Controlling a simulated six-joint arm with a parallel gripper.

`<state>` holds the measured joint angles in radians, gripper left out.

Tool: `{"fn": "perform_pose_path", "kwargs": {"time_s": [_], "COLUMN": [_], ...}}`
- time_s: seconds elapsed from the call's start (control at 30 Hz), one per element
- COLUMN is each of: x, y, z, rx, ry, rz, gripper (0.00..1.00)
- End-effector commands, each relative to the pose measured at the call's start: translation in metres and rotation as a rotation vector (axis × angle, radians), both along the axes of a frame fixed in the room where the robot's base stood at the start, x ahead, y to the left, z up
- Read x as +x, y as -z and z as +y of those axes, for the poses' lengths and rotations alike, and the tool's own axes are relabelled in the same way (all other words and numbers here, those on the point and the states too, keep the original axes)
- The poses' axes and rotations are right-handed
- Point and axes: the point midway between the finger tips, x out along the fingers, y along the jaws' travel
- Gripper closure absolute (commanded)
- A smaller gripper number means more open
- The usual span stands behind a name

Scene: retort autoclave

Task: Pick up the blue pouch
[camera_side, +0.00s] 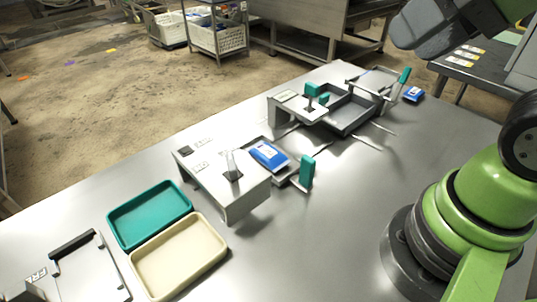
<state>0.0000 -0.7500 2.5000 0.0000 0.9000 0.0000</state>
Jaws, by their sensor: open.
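A blue pouch (268,155) with a white label lies on a grey metal fixture near the middle of the table, beside a teal handle. A second, smaller-looking blue pouch (413,93) lies flat on the table at the back right, beside another teal-handled fixture. I cannot tell from the picture which of the two the task means. My gripper is out of view; only parts of my green and dark grey arm show at the right, apart from both pouches.
A grey metal stand (222,185) is left of the middle pouch. A teal tray (150,215) and a cream tray (180,258), both empty, lie at front left. An open grey frame (350,112) with upright rails stands at the back. The table's front middle is clear.

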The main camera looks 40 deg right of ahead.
Motion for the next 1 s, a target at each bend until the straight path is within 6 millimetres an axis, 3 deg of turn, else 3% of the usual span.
{"fn": "perform_pose_path", "kwargs": {"time_s": [0.1, 0.27, 0.3, 0.67, 0.77, 1.0], "x": [0.000, 0.000, 0.000, 0.008, 0.027, 0.098], "y": [0.000, 0.000, 0.000, -0.001, -0.003, 0.015], "z": [0.000, 0.000, 0.000, 0.000, 0.000, 0.002], "rx": [0.000, 0.000, 0.000, -0.010, -0.031, -0.109], "ry": [0.000, 0.000, 0.000, -0.009, -0.030, -0.111], "rz": [0.000, 0.000, 0.000, 0.023, 0.070, 0.229], "gripper": [0.57, 0.21, 0.17, 0.17, 0.17, 0.17]}}
